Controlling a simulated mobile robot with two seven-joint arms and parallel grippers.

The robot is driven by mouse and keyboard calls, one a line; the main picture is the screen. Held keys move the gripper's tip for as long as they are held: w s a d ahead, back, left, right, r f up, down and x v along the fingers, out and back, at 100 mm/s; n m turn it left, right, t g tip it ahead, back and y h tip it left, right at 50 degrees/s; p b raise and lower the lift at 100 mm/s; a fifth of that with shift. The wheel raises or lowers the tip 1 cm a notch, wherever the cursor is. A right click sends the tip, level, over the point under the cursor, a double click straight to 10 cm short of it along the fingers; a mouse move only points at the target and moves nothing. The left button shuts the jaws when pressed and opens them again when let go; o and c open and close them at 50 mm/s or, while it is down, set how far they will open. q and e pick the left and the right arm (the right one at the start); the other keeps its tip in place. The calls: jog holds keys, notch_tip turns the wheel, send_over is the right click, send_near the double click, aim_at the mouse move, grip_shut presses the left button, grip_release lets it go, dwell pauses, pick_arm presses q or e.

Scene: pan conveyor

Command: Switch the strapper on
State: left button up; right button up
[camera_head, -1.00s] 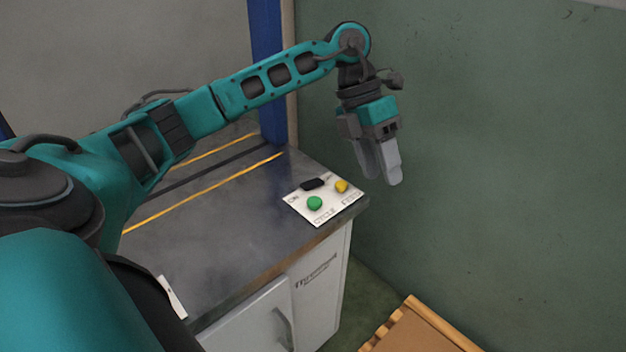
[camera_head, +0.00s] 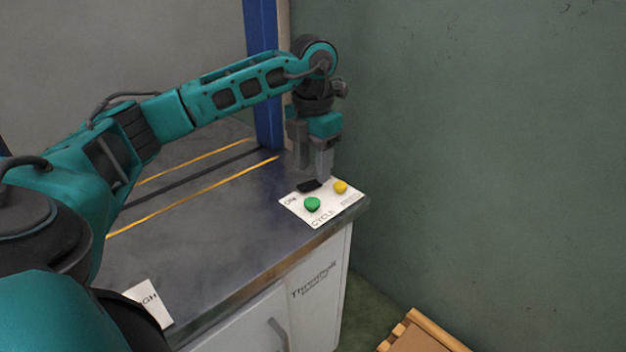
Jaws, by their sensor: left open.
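The strapper (camera_head: 215,262) is a grey cabinet with a dark metal top. A white control panel (camera_head: 326,212) lies at the right corner of its top. On the panel are a black rocker switch (camera_head: 309,186) beside the word ON, a green button (camera_head: 312,204) and a yellow button (camera_head: 340,187). My left gripper (camera_head: 313,172) points down with its fingers apart and empty, at the back edge of the panel, close to the black switch. I cannot tell whether a fingertip touches the switch. My right gripper is out of view.
A blue post (camera_head: 262,75) of the strapper's arch rises behind the panel. A green wall (camera_head: 470,150) stands to the right. A wooden pallet with a brown box (camera_head: 425,335) is on the floor at lower right. Another white label (camera_head: 150,302) lies at the near left of the top.

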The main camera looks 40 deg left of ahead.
aim_at(310, 186)
pick_arm(q)
jog(key=shift+f, duration=1.35)
jog(key=shift+c, duration=0.3)
